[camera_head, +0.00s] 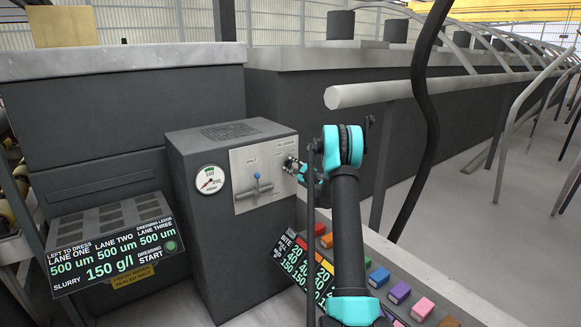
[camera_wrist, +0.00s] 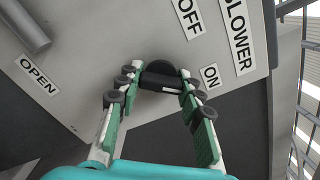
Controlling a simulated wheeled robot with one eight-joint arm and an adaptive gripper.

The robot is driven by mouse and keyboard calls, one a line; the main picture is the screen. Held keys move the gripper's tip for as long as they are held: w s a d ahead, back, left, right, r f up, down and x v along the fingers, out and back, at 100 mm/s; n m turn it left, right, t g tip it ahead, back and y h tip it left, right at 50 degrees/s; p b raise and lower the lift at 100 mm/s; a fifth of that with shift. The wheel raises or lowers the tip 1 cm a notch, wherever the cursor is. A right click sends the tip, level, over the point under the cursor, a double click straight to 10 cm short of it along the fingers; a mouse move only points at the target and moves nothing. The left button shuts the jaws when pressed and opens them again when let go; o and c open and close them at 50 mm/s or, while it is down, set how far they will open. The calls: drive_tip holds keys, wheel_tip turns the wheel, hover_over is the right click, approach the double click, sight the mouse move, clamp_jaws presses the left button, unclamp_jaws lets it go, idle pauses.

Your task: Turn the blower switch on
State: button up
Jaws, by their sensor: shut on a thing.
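The blower switch is a black knob (camera_wrist: 163,76) on a pale panel in the wrist view, with an OFF label (camera_wrist: 188,18) and an ON label (camera_wrist: 210,76) beside it. Its grip bar lies roughly level across the picture, its right end towards ON. I cannot tell which end is the pointer. My gripper (camera_wrist: 160,90) has its green fingers closed on both sides of the knob. In the head view my gripper (camera_head: 305,168) reaches the right side of the control panel (camera_head: 243,196) and mostly hides the switch.
A settings display (camera_head: 115,260) stands at left. Coloured blocks (camera_head: 400,292) lie below my arm. A dark hose (camera_head: 425,110) hangs at right.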

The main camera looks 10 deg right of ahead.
idle(0.5)
drive_tip(key=o, duration=1.2)
drive_tip(key=shift+c, duration=0.2)
drive_tip(key=v, duration=1.2)
